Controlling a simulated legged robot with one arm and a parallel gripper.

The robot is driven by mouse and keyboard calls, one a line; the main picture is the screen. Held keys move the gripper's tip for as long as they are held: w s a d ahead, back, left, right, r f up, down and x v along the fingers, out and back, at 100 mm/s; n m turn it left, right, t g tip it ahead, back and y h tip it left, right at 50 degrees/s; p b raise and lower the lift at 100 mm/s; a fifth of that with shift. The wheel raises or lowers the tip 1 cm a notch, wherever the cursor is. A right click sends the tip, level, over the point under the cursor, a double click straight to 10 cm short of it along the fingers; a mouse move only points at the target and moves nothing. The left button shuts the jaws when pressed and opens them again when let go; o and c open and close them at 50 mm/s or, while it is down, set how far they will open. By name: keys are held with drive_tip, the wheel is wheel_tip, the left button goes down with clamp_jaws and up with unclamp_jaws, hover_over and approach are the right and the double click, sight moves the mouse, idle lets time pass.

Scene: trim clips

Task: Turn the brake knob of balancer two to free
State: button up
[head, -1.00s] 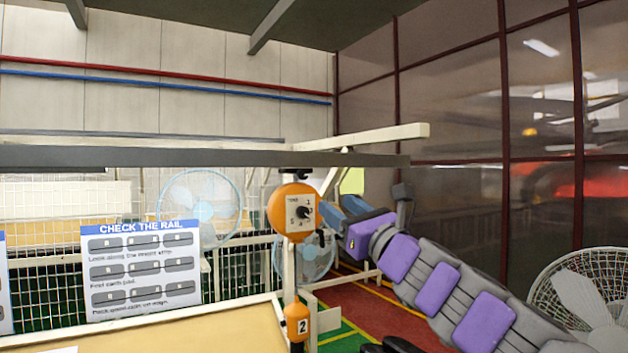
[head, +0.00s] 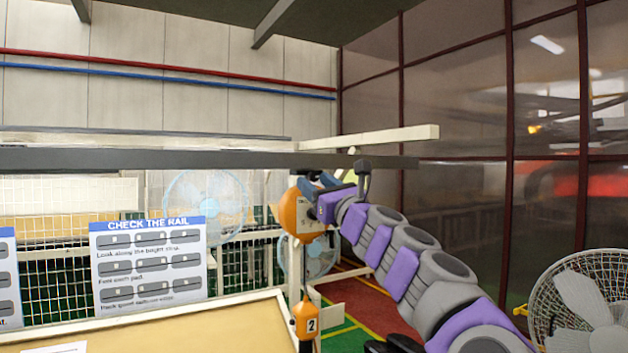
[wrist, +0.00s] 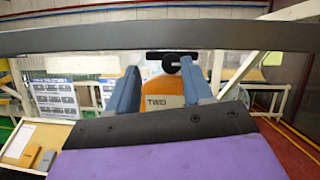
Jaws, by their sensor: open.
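Balancer two (head: 291,215), an orange round housing, hangs from the grey overhead rail (head: 200,159). In the wrist view the balancer (wrist: 163,93) carries the word TWO and stands between the fingers. My gripper (head: 313,187) is at the upper right of the balancer's dial face in the head view. In the wrist view my gripper (wrist: 160,70) is open, with one blue finger on each side of the housing. Nothing is held. The brake knob is hidden behind my gripper in the head view, and I cannot make it out in the wrist view.
An orange load handle (head: 306,320) tagged 2 hangs below the balancer. A sign (head: 150,262) reading CHECK THE RAIL stands at the left behind a tan table (head: 190,330). A fan (head: 580,300) stands at the right. The rail runs close above my gripper.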

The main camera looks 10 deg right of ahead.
drive_tip(key=shift+w+a+r, duration=0.1)
drive_tip(key=shift+r, duration=0.15)
drive_tip(key=shift+w+d+f, duration=0.15)
drive_tip(key=shift+w+d, duration=0.8)
drive_tip(key=shift+d, duration=0.05)
drive_tip(key=shift+s, duration=0.35)
drive_tip(key=shift+s+a+r, duration=0.1)
drive_tip(key=shift+a+r, duration=0.1)
drive_tip(key=shift+a+f, duration=0.1)
drive_tip(key=shift+a, duration=0.45)
drive_tip(key=c, duration=0.3)
drive_tip(key=shift+w, duration=0.25)
drive_tip(key=c, duration=0.3)
drive_tip(key=shift+d, duration=0.4)
drive_tip(key=c, duration=0.3)
drive_tip(key=shift+a, duration=0.1)
clamp_jaws()
